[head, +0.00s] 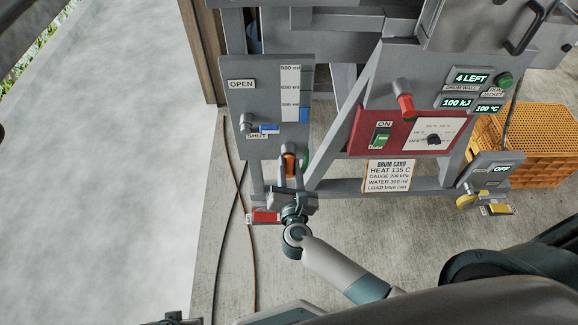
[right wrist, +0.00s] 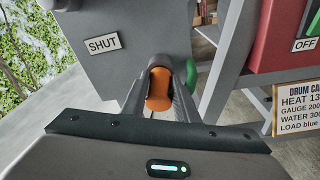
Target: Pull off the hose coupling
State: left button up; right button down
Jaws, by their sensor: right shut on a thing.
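The orange hose coupling (head: 290,164) sits below the grey valve panel, at the left side of the machine frame. It shows large between my fingers in the right wrist view (right wrist: 160,88). My right gripper (head: 289,178) reaches up from below and is shut on the coupling, with one finger on each side. It fills the middle of the right wrist view (right wrist: 160,100). The fingers hide the coupling's sides, and I cannot tell how it joins what is behind it.
A green part (head: 304,158) sits close right of the coupling. The grey panel (head: 262,100) carries a blue-handled valve (head: 265,128) near SHUT. A red-handled part (head: 265,217) lies low beside my wrist. A red switch panel (head: 362,130) and orange crate (head: 540,150) stand right. Concrete floor is open left.

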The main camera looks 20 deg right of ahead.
aim_at(290, 175)
jog(key=shift+s+f, duration=0.1)
jog(key=shift+s, duration=0.5)
dwell(0.3)
jog(key=c, duration=2.3)
grip_release()
grip_shut()
jog(key=shift+s, duration=0.15)
jog(key=shift+v, duration=1.25)
jog(key=shift+s+a, duration=0.25)
